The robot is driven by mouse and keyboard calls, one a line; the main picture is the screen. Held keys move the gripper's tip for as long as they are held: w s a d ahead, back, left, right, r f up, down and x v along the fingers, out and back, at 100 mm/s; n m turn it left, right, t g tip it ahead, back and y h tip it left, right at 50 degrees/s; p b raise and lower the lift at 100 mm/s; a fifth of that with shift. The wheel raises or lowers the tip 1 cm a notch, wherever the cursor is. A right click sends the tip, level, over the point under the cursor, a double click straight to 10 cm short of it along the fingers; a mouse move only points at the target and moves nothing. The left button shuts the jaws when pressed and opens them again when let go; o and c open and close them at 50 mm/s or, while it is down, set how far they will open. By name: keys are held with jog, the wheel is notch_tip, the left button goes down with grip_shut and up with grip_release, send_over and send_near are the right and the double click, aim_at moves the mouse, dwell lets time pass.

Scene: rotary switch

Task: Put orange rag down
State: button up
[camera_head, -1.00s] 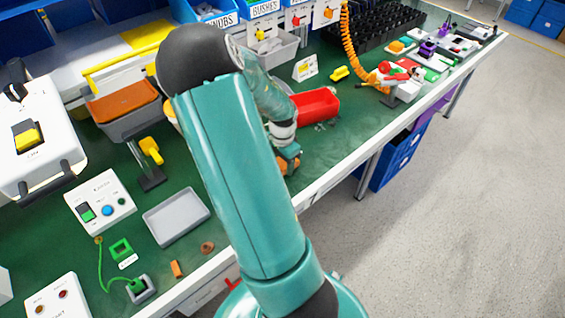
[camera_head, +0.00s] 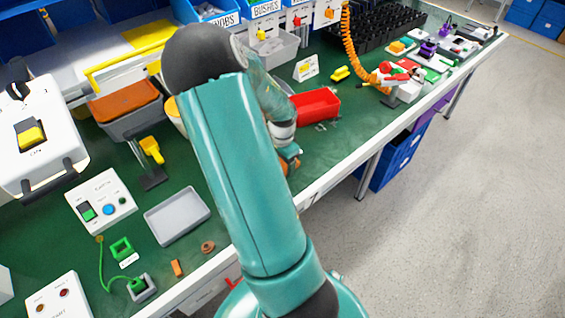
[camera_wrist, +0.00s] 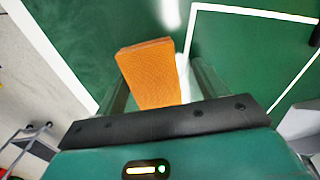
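The orange rag (camera_wrist: 150,75) is a folded textured block between the fingers of my gripper (camera_wrist: 160,88) in the wrist view. The fingers stand apart, with a gap between the rag and the right finger. Whether the rag rests on the green bench top is not clear. In the head view my gripper (camera_head: 291,162) is low over the bench near its front edge. Only small bits of orange show there; my arm hides the rest.
A grey tray (camera_head: 177,216) and a white switch box (camera_head: 101,200) are to the left. White lines (camera_wrist: 255,13) mark the green surface. The bench's front edge (camera_head: 345,172) is close by.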

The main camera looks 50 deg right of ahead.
aim_at(283, 164)
jog(key=shift+s+a+f, duration=0.25)
jog(key=shift+s+f, duration=0.35)
jog(key=shift+f, duration=0.05)
jog(key=shift+d+r, duration=0.1)
jog(key=shift+r, duration=0.1)
notch_tip(283, 164, up, 13)
jog(key=w+a+r+n+t+y, duration=0.1)
jog(key=w+a+r+n, duration=0.25)
jog(key=a, duration=0.55)
jog(key=w+a+r+n+t, duration=0.1)
jog(key=w+a+r+n, duration=0.1)
jog(key=a+r+n, duration=0.5)
jog(key=s+a+r+n+t, duration=0.1)
jog(key=s+a+r+n, duration=0.1)
jog(key=a, duration=0.4)
jog(key=s+a+r+n+t, duration=0.1)
jog(key=s+a+r+n, duration=0.1)
jog(key=a, duration=0.5)
jog(key=s+a+r+n+t+h, duration=0.1)
jog(key=s+a+r+n, duration=0.2)
jog(key=a+n, duration=0.3)
jog(key=shift+s+a, duration=0.2)
jog(key=shift+s, duration=0.35)
jog(key=shift+r, duration=0.1)
